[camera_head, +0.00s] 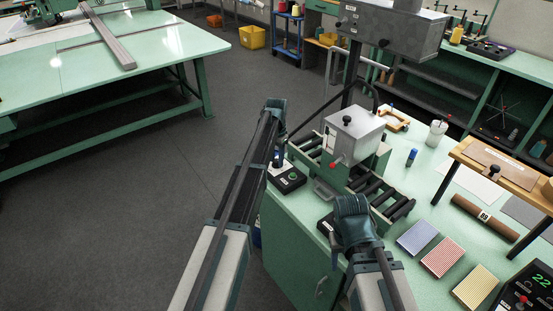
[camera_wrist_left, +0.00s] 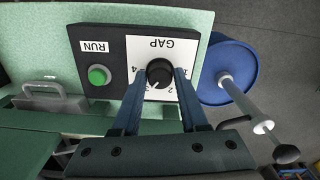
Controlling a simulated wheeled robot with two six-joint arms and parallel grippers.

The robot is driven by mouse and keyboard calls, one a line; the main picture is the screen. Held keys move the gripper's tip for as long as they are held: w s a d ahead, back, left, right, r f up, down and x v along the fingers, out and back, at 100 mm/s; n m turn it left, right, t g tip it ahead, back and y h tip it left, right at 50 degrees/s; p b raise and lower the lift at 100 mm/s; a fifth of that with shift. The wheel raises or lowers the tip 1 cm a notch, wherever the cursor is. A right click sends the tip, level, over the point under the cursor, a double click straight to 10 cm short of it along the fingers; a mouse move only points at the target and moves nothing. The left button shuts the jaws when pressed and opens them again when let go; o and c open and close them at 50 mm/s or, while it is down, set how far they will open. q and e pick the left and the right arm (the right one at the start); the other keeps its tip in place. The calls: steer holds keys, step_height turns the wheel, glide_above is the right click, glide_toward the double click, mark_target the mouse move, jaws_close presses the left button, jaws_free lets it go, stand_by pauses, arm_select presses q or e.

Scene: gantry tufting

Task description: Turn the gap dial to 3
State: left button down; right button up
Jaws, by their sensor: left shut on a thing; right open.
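The gap dial (camera_wrist_left: 160,72) is a round black knob on a white plate marked GAP, seen upside down in the left wrist view. Its white pointer line points down and slightly left in that view. A 4 shows left of the knob and a 2 below right; the 3 cannot be read clearly. My left gripper (camera_wrist_left: 161,80) is shut on the knob, one finger on each side. In the head view my left gripper (camera_head: 278,158) is over the black control box (camera_head: 290,182). My right gripper (camera_head: 332,222) is open near the bench edge, its fingers mostly hidden.
A green RUN button (camera_wrist_left: 98,75) sits beside the dial plate. A grey machine head (camera_head: 353,135) with a red knob and black rollers (camera_head: 385,200) stand close by. Striped sample pads (camera_head: 443,257) lie on the bench at right. Open floor lies to the left.

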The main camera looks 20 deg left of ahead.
mark_target(276, 161)
arm_select(q)
steer(key=shift+n, duration=0.6)
steer(key=shift+c, duration=2.2)
jaws_free()
step_height(276, 161, up, 14)
steer(key=p, duration=1.4)
steer(key=shift+f, duration=0.15)
